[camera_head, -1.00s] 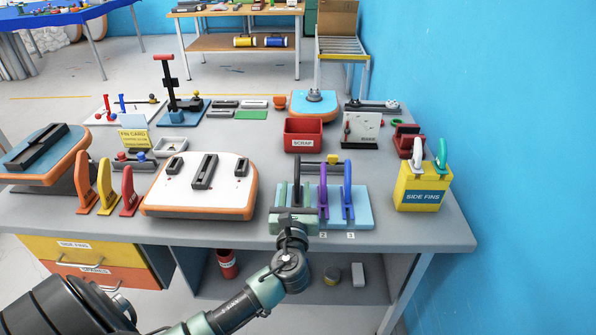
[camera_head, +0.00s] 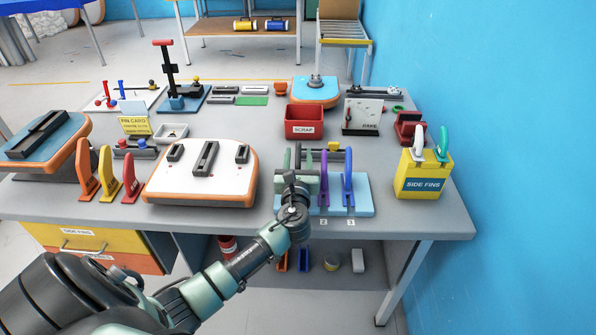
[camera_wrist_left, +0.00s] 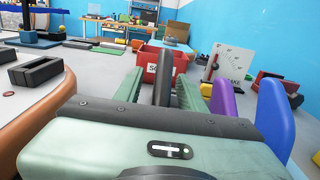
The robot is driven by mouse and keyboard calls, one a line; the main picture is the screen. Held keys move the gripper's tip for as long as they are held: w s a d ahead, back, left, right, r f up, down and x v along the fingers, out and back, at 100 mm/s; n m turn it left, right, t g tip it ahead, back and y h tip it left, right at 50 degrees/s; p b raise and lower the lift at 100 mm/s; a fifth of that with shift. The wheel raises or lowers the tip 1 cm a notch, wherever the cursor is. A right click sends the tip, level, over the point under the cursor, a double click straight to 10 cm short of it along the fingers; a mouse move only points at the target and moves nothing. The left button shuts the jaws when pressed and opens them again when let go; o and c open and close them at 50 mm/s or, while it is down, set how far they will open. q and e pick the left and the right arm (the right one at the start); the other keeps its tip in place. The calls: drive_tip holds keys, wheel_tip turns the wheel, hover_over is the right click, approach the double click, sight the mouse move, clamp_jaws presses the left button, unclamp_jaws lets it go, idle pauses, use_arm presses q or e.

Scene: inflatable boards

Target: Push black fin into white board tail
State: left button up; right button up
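The white board tail (camera_head: 222,181) lies mid-table with an orange rim; it carries a long black fin box (camera_head: 205,157) and two smaller dark boxes. Its rim also shows at the left of the left wrist view (camera_wrist_left: 35,125). The black fin (camera_wrist_left: 162,78) stands upright in the light-blue rack (camera_head: 365,206), left of a purple fin (camera_head: 323,180) and a blue fin (camera_head: 347,178). My left gripper (camera_wrist_left: 160,92) is open, its green fingers on either side of the black fin, with gaps showing. My right gripper is not in view.
A red scrap bin (camera_head: 304,121) stands behind the rack. Orange, yellow and red fins (camera_head: 131,178) stand left of the board. A bare table strip lies between rack and yellow box.

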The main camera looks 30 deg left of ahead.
use_arm(q)
clamp_jaws()
